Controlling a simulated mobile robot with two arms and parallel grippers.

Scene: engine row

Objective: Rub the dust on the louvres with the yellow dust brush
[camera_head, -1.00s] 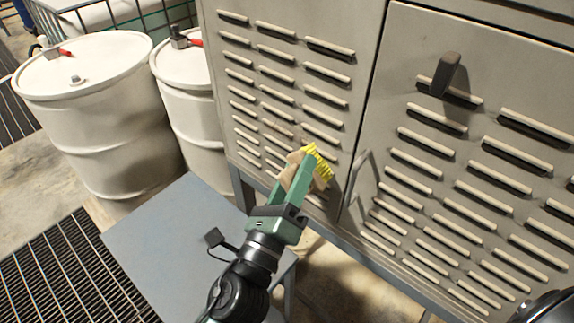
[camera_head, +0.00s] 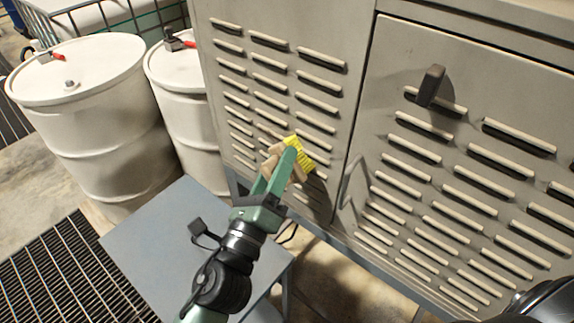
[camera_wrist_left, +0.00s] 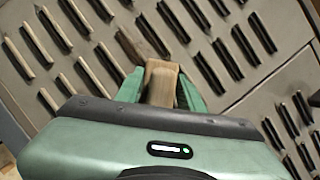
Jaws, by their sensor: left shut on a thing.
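My left gripper (camera_head: 277,172) is shut on the wooden body of the dust brush, whose yellow bristles (camera_head: 300,154) point toward the lower louvres of the left cabinet panel. Whether the bristles touch the panel I cannot tell. In the left wrist view the brush's wooden body (camera_wrist_left: 162,84) sits between the green fingers; its bristles are hidden there. The louvres (camera_head: 268,85) are slanted slats in rows on the grey panel. A faint brownish dust patch (camera_head: 268,132) shows just up and left of the brush. My right gripper is not in view.
A cabinet door with a dark handle (camera_head: 431,86) is right of the brush. A grey-blue table (camera_head: 150,235) stands below my left arm. White drums (camera_head: 95,110) stand at the left, beside a floor grating (camera_head: 50,275).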

